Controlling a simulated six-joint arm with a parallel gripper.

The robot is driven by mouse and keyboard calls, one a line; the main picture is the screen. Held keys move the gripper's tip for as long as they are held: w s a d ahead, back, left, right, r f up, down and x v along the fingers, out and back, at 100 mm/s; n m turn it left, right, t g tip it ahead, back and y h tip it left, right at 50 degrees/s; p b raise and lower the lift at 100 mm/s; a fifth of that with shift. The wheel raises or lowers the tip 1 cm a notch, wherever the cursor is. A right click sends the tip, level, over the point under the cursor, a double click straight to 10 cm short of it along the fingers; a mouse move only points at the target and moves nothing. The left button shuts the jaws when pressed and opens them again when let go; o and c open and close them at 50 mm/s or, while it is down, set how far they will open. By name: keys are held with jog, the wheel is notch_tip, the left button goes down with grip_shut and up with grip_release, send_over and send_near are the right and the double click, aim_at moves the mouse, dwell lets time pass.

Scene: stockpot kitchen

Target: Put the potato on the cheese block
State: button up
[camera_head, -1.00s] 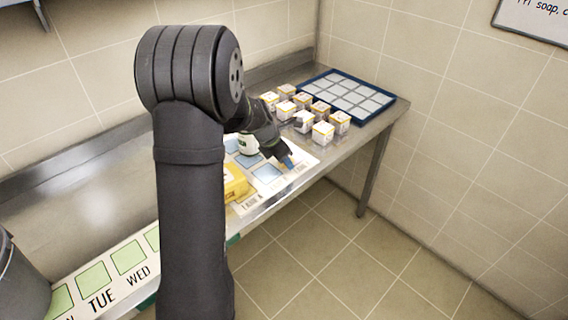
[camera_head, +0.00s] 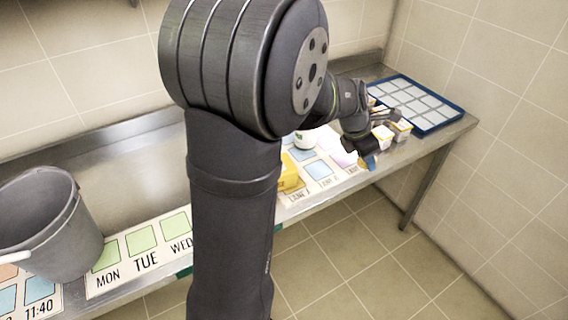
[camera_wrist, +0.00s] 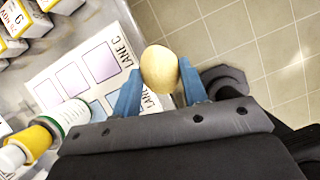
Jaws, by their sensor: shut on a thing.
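My gripper (camera_wrist: 162,92) is shut on the potato (camera_wrist: 160,68), a pale tan oval between the blue fingertips in the wrist view. In the head view my gripper (camera_head: 370,162) is by the counter's front edge, at the right end of the lane sheet; the potato cannot be made out there. The yellow cheese block (camera_head: 289,173) sits on the left part of the lane sheet, partly hidden by my arm. My gripper is to its right, apart from it.
The lane sheet (camera_head: 340,158) has coloured squares. A white-and-green container (camera_wrist: 72,114) stands on it. Several small boxes (camera_head: 402,130) and a blue-rimmed tray (camera_head: 455,118) are at the right. A grey bucket (camera_head: 50,225) stands at the left, near a weekday sheet (camera_head: 160,238).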

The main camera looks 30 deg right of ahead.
jog(key=w+a+r+m, duration=0.1)
jog(key=w+a+r, duration=0.2)
jog(key=a, duration=0.5)
jog(key=w+a+r+m, duration=0.1)
jog(key=w+a+r, duration=0.2)
jog(key=a, duration=0.5)
jog(key=shift+g, duration=0.3)
jog(key=w+a+f, duration=0.1)
jog(key=w+f, duration=0.1)
jog(key=w, duration=0.1)
jog(key=w+a+f, duration=0.2)
jog(key=w, duration=0.2)
jog(key=w+a+f, duration=0.2)
jog(key=w, duration=0.1)
jog(key=shift+w+a+f, duration=0.15)
jog(key=shift+w+f, duration=0.05)
jog(key=shift+f, duration=2.05)
jog(key=shift+f, duration=0.15)
jog(key=o, duration=1)
jog(key=v, duration=1.2)
jog(key=shift+w, duration=0.1)
